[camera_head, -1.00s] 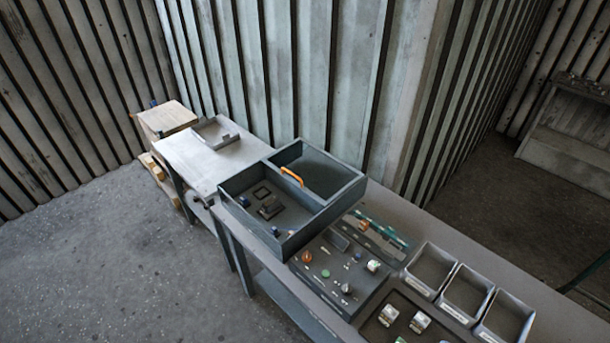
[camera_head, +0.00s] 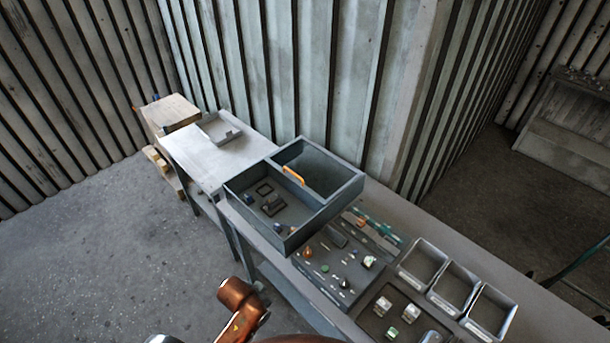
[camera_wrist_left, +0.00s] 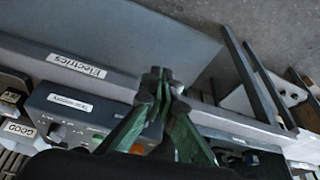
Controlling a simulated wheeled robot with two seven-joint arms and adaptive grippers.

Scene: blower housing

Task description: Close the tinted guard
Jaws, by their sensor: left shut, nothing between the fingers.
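The grey blower housing (camera_head: 318,219) is an open-topped box on the bench in the head view. The tinted guard (camera_head: 318,170) is a dark panel over its back right part, with an orange handle (camera_head: 293,174) at its left edge. The front left part of the housing is uncovered and shows small dark parts inside. My left gripper (camera_wrist_left: 160,78) is shut and empty in the wrist view, above a bench area with labelled panels. It does not show in the head view, and neither does my right gripper.
Grey bins (camera_head: 456,288) stand at the right of the bench. A dark panel with small parts (camera_head: 335,265) lies in front of the housing. A light side table (camera_head: 212,152) with a shallow tray stands at the left. The floor at left is clear.

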